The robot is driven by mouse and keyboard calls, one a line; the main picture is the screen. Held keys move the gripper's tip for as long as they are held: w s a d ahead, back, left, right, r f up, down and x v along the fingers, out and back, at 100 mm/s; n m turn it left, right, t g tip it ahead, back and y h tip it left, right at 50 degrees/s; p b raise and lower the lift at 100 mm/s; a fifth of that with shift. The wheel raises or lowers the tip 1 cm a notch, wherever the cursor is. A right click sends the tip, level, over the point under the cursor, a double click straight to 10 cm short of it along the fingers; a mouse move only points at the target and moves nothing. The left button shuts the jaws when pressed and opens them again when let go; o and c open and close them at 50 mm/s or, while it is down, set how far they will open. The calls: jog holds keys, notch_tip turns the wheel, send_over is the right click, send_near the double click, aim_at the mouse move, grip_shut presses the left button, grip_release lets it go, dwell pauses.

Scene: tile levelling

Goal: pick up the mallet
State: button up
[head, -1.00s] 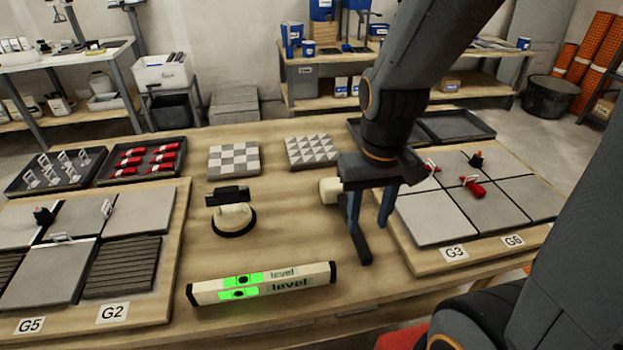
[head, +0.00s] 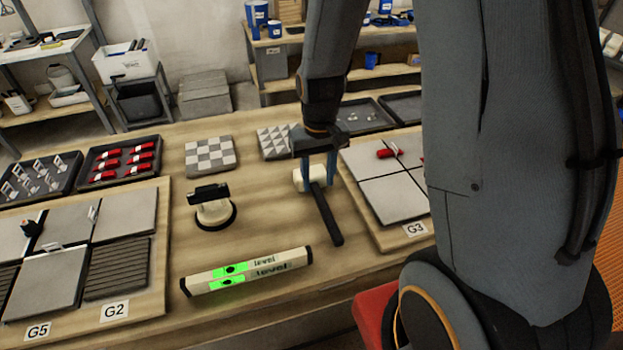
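The mallet lies on the wooden table right of the middle. It has a cream head (head: 297,180) and a dark handle (head: 329,223) that points toward the front right. My gripper (head: 320,183) is right over the head end of the mallet, pointing down. Its two blue-grey fingers stand apart, wider than the handle, and look open. The fingers partly cover the mallet's head. I cannot tell whether they touch it.
A level (head: 247,271) with green windows lies at the front. A black-topped suction cup (head: 213,208) stands left of the mallet. Tile boards lie left (head: 163,235) and right (head: 387,238). Patterned tiles (head: 210,155) and trays (head: 122,158) lie behind. Bare table surrounds the mallet's handle.

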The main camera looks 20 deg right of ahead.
aim_at(319, 194)
jog(key=shift+s+d+f+p, duration=0.1)
jog(key=shift+f+p, duration=0.5)
jog(key=shift+f, duration=1.7)
grip_shut()
